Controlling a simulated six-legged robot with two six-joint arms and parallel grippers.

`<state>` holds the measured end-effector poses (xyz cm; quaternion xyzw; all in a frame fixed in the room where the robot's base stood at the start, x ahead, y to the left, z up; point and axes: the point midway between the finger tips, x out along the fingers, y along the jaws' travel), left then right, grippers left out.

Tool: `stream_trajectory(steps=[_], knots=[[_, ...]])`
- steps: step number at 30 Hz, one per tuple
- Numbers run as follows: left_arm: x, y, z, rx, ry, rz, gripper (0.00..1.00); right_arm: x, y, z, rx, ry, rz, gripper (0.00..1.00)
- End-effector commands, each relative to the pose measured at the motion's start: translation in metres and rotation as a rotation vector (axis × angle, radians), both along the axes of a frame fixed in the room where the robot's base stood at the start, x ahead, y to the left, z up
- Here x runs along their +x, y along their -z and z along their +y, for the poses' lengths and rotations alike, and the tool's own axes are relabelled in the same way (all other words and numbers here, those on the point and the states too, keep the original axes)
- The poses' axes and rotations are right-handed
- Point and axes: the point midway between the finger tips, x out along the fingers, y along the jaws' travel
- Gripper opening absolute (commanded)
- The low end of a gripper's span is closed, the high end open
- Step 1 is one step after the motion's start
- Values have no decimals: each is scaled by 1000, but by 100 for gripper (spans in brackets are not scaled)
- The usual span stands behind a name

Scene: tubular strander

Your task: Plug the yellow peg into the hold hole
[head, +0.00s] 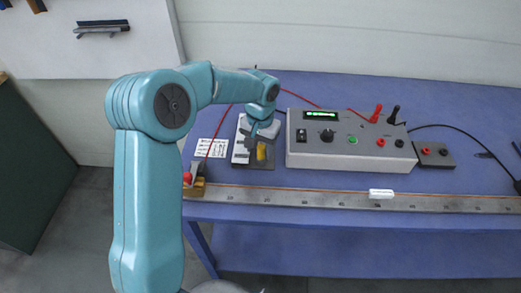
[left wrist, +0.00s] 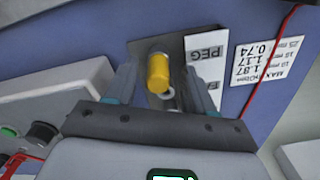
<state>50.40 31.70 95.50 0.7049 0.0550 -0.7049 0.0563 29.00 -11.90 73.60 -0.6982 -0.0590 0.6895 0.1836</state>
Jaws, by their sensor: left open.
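The yellow peg (head: 261,152) stands on a small dark plate (head: 262,164) on the blue bench. In the left wrist view, the yellow peg (left wrist: 158,73) lies between the two fingers of my left gripper (left wrist: 161,75), with a gap on each side. My left gripper (head: 262,131) is open and empty over the plate in the head view. A small grey round fitting (left wrist: 168,98) shows just below the peg in the wrist view; I cannot tell whether it is the hold hole. A white label reading PEG (left wrist: 206,60) is beside the peg. My right gripper is out of view.
A long metal rail (head: 320,198) with a white block (head: 381,193) runs along the front edge. A printed card (head: 212,148) lies left.

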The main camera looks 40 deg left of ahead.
Motion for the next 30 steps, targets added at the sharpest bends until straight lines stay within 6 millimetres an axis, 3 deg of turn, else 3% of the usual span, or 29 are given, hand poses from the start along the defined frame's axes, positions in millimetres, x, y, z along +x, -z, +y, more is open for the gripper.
stream_trajectory(steps=[8,10,13,14,24,30], knots=[[1,6,0,0,1,0,53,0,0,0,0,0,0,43],[1,6,0,0,0,0,37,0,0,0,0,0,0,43],[1,6,0,0,0,0,5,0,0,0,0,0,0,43],[1,6,0,0,0,0,0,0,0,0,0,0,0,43],[1,4,0,0,0,-1,0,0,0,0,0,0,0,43],[2,-16,1,2,-1,-7,0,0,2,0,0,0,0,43]])
